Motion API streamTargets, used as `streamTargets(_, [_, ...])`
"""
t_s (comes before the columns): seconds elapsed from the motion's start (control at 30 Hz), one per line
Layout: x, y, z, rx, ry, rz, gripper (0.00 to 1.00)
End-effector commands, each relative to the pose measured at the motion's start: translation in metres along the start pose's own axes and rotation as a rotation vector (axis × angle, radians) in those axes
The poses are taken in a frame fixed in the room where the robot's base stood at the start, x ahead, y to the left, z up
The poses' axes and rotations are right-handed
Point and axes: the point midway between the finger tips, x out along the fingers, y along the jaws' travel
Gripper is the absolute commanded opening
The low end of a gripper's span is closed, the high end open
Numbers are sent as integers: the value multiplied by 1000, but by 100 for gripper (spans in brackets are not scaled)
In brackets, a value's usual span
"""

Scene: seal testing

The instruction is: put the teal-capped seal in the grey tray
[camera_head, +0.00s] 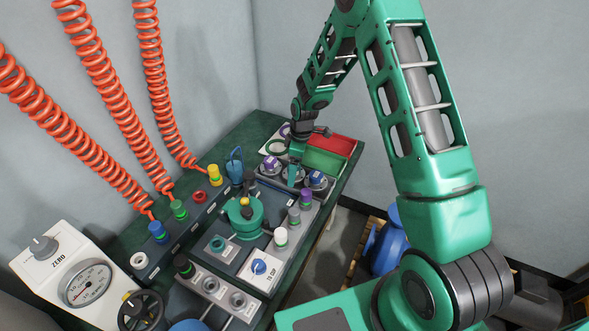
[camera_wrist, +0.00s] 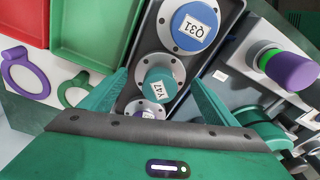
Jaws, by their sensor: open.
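The teal-capped seal (camera_wrist: 157,87), labelled Y47, stands in the grey tray (camera_wrist: 229,22) between two other seals. The blue-capped seal (camera_wrist: 192,29), labelled Q31, is on one side of it, and a partly hidden seal (camera_wrist: 148,113) is on the other. In the head view the blue-capped seal (camera_head: 316,179) and a purple-capped seal (camera_head: 271,163) flank my gripper (camera_head: 293,178). My gripper (camera_wrist: 157,78) is open, with a finger on either side of the teal cap. I cannot tell whether the fingers touch it. In the head view my gripper largely hides the teal-capped seal.
A red tray (camera_head: 338,143) and a green tray (camera_head: 325,160) lie behind the grey tray. Purple (camera_wrist: 26,75) and green (camera_wrist: 76,90) rings lie beside them. Fittings with purple (camera_head: 306,196) and white (camera_head: 281,237) tops stand in front. A green fixture (camera_head: 243,220) stands to the left.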

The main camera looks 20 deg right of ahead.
Motion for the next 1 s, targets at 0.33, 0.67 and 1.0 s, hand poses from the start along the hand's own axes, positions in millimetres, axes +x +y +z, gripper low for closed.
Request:
streamTargets(0.33, [-57, 1, 0, 1, 2, 4, 82])
streamTargets(0.67, [-109, 0, 0, 0, 1, 2, 82])
streamTargets(1.0, [-120, 0, 0, 2, -1, 1, 82])
